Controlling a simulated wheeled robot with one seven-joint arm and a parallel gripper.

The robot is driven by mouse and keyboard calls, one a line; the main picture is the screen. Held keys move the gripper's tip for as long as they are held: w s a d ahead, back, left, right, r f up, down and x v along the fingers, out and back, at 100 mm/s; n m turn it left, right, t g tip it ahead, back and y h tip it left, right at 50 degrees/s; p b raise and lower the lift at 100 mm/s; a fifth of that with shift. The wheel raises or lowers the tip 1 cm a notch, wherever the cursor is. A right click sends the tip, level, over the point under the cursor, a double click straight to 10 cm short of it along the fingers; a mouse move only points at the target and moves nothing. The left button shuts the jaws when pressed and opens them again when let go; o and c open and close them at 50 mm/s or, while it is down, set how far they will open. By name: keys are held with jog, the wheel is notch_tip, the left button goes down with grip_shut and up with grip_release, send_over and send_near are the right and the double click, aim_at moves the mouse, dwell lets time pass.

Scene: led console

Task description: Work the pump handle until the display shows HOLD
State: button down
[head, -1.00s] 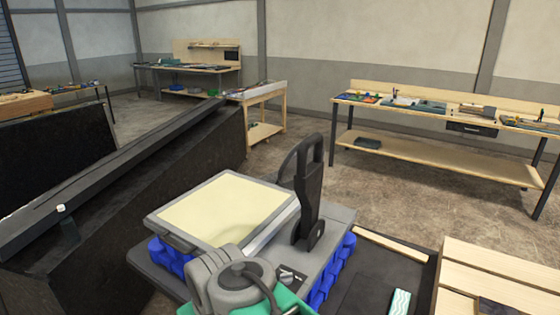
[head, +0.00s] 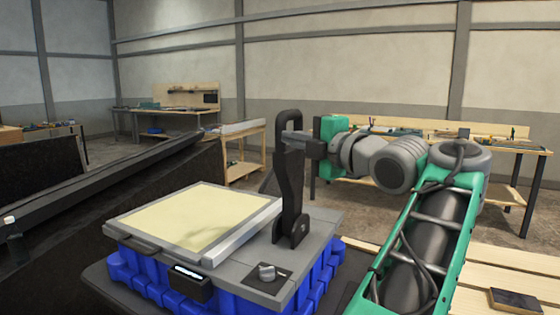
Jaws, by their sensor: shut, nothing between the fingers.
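The pump handle (head: 290,200) is a black upright lever with a looped grip on top, standing at the back right of a grey console top (head: 325,222). My gripper (head: 305,143) is shut and reaches in from the right. Its fingertips overlap the handle's upper part, just below the loop; I cannot tell if they touch it. A small black display box (head: 191,283) on the console's front edge has a lit pale strip, too small to read. A grey knob (head: 267,271) sits on a dark plate to its right.
A cream panel in a grey frame (head: 190,215) covers the console's left part, above a blue ribbed base (head: 135,277). A long black sloping rail (head: 95,187) is at left. Wooden planks (head: 490,280) lie at right. Workbenches (head: 185,105) stand far behind.

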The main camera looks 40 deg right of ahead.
jog(key=shift+s+d+r+n, duration=0.1)
jog(key=shift+s+r+n, duration=0.15)
jog(key=shift+s+n, duration=0.25)
jog(key=w+d+p, duration=0.3)
jog(key=w+d, duration=0.1)
jog(key=w, duration=0.6)
jog(key=shift+w+d+r+p, duration=0.25)
jog(key=shift+d+p, duration=0.05)
